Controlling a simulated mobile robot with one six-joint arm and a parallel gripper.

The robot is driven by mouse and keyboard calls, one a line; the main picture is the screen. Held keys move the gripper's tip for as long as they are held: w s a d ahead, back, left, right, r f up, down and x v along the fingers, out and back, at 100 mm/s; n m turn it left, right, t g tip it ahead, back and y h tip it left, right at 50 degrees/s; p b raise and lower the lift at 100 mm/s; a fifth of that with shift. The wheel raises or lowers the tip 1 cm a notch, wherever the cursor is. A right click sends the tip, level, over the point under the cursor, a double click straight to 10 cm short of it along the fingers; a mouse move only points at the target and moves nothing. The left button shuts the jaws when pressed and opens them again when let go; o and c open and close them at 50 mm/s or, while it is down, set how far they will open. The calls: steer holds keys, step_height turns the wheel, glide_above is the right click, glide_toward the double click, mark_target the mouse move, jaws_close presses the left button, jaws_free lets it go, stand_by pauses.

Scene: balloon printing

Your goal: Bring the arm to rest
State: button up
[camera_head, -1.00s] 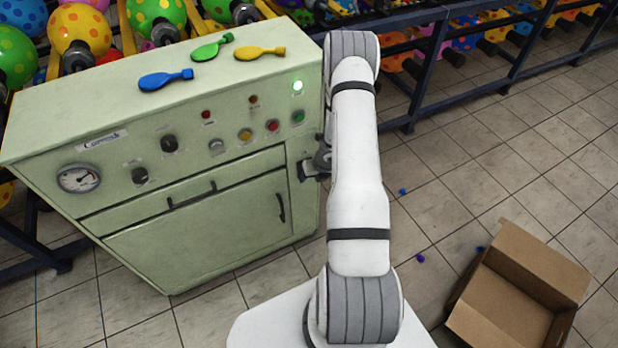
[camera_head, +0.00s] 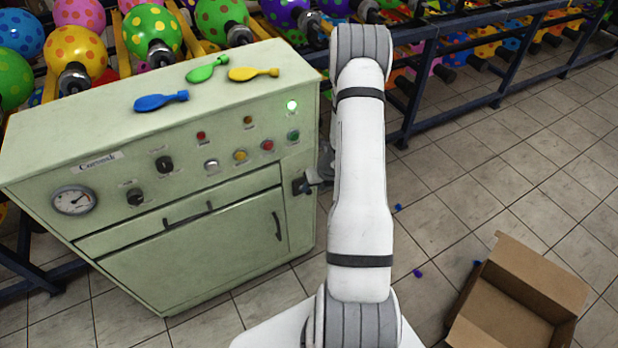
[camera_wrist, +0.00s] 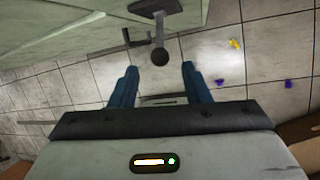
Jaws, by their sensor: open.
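My arm (camera_head: 360,190) reaches up the middle of the head view, beside the right side of the pale green machine (camera_head: 230,245). My gripper is mostly hidden behind the arm there. In the wrist view my gripper (camera_wrist: 159,85) is open, with two blue fingers apart and nothing between their tips. A dark lever with a ball knob (camera_wrist: 158,56) stands on the machine's side, just beyond the fingertips, apart from them. In the head view its dark mount (camera_head: 300,187) shows at the machine's right edge.
Blue (camera_head: 161,101), green (camera_head: 207,69) and yellow (camera_head: 253,73) flat balloons lie on the machine top. A green lamp (camera_head: 292,105) glows. Racks of inflated balloons line the back. An open cardboard box (camera_head: 520,300) stands right. Floor tiles between are mostly clear, with small scraps (camera_head: 418,272).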

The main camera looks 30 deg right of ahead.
steer(key=s+a+r+n+y, duration=0.1)
steer(key=a+r+n, duration=0.45)
steer(key=r, duration=0.35)
steer(key=s+a+r+n, duration=0.1)
steer(key=a+r+n, duration=0.4)
steer(key=r+n, duration=0.25)
steer(key=s+a+r+n+y, duration=0.1)
steer(key=a+r+n, duration=0.45)
steer(key=r, duration=0.35)
steer(key=s+a+r+n+h, duration=0.2)
steer(key=s+r+n, duration=0.4)
steer(key=s+n, duration=0.3)
steer(key=s+a+r+n+g+h, duration=0.1)
steer(key=s+a+r+n+h, duration=0.1)
steer(key=s+r+n, duration=0.4)
steer(key=s+n, duration=0.3)
steer(key=n, duration=0.1)
steer(key=shift+s+r, duration=0.25)
steer(key=shift+s, duration=0.15)
steer(key=shift+s+d+n, duration=0.15)
steer(key=shift+s+n, duration=0.1)
steer(key=shift+s, duration=0.05)
steer(key=shift+c, duration=0.7)
